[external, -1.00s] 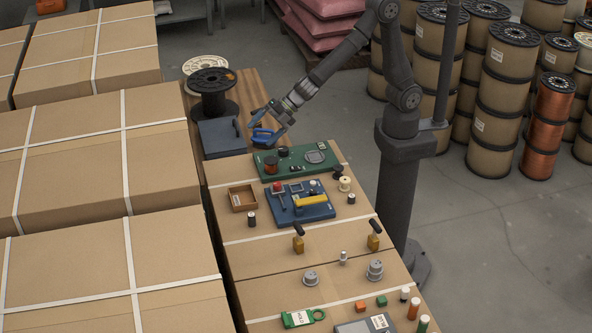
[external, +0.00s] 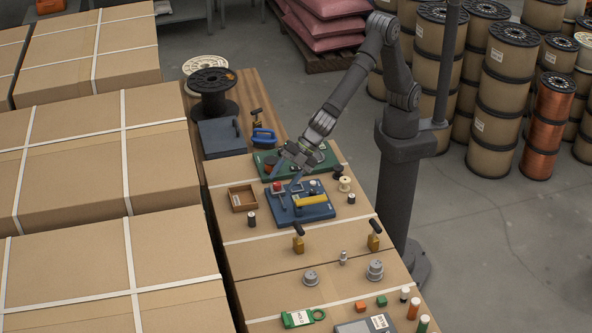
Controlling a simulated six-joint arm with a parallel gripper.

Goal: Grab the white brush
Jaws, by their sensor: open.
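I cannot clearly make out a white brush in the external view. A small pale piece (external: 313,184) stands on the blue tray (external: 318,213), too small to identify. A yellow bar (external: 311,200) and a red knob (external: 277,186) are also on this tray. My gripper (external: 286,173) is open and points down over the back left part of the blue tray, near the front edge of the green board (external: 322,152). It appears empty. My wrist and fingers hide part of the green board.
A brown open box (external: 242,198) is left of the tray, with a small dark spool (external: 252,219) in front. A pale spool (external: 345,184) stands to the right. Two black-handled amber tools (external: 299,243) (external: 374,240) stand nearer.

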